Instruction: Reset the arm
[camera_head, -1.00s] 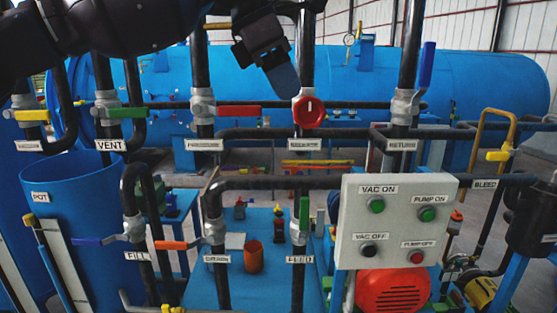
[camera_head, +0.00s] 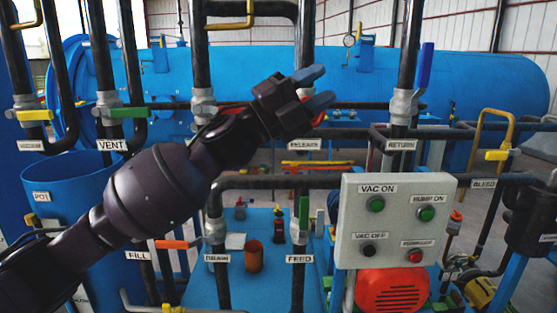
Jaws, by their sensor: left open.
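My left arm comes in from the lower left and slants up to the middle of the head view. My left gripper (camera_head: 318,88) is open, its two blue fingertips apart with nothing between them. It is in front of the red release knob (camera_head: 319,118), which is mostly hidden behind the lower finger; I cannot tell whether they touch. The arm also hides the red-handled valve and its label on the pipe to the left. My right gripper is not in view.
A grey control box (camera_head: 396,222) with several buttons stands at the lower right. A blue-handled return valve (camera_head: 427,66) stands upright right of the gripper. Black pipes (camera_head: 270,183) cross in front of the large blue autoclave (camera_head: 480,85). A blue pot (camera_head: 60,185) stands at left.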

